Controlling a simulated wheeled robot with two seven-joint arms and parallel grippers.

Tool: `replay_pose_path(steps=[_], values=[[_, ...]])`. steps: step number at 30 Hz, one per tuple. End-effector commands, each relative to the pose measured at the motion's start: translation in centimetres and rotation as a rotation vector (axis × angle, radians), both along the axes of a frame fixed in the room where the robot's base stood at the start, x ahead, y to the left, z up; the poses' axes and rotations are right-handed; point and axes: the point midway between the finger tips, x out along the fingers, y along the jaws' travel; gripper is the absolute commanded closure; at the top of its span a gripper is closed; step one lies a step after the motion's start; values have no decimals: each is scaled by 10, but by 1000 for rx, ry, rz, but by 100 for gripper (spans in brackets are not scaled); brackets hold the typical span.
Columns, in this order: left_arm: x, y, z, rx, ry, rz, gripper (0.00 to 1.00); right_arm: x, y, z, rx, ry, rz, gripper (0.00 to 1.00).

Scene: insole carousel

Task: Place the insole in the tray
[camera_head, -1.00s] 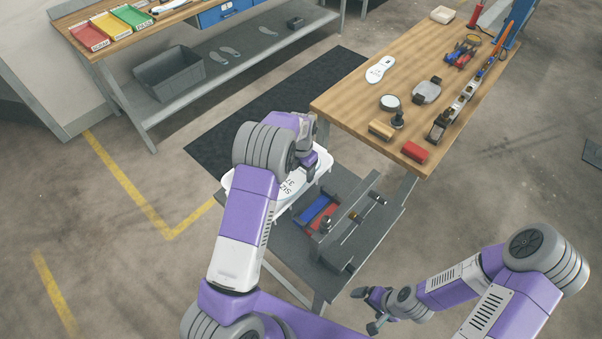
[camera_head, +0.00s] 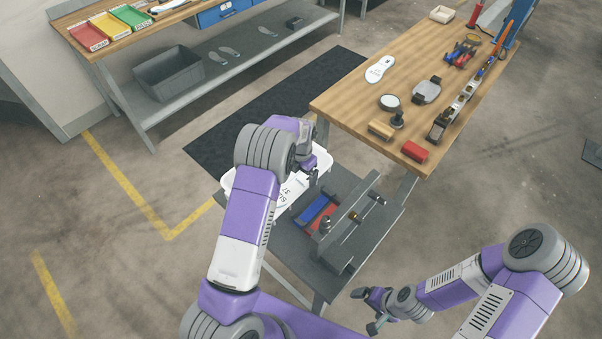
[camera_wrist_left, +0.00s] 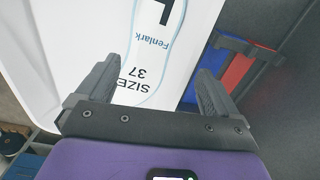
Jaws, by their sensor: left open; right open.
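A white insole (camera_wrist_left: 160,45) printed "Fenlark SIZE 37" lies in the white tray (camera_wrist_left: 50,40) in the left wrist view. In the head view, the insole (camera_head: 291,188) shows in the tray (camera_head: 228,182) on the grey lower shelf, partly hidden by my left arm. My left gripper (camera_head: 312,174) is over the tray's right part. In the left wrist view its fingers (camera_wrist_left: 154,84) are apart, with the insole's printed end beyond and between them; nothing is gripped. My right gripper (camera_head: 372,309) is open and empty at the lower middle, clear of the shelf.
The wooden table (camera_head: 340,105) holds another white insole (camera_head: 380,69), a red block (camera_head: 414,151) and several tools. A back bench (camera_head: 95,40) carries coloured trays.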

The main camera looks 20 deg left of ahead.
Motion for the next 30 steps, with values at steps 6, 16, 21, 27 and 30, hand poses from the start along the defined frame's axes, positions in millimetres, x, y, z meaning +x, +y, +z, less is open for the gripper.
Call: replay_pose_path(steps=[6,16,21,27,30], values=[[1,0,28,0,-4,-1,5,0,0,5,0,0,0,4],[0,0,98,-1,-3,0,5,0,0,14,0,0,0,4],[1,0,118,0,-2,0,5,0,0,16,0,0,0,4],[0,0,124,0,0,0,5,0,0,17,0,0,0,4],[0,0,124,0,0,0,5,0,0,16,0,0,0,4]])
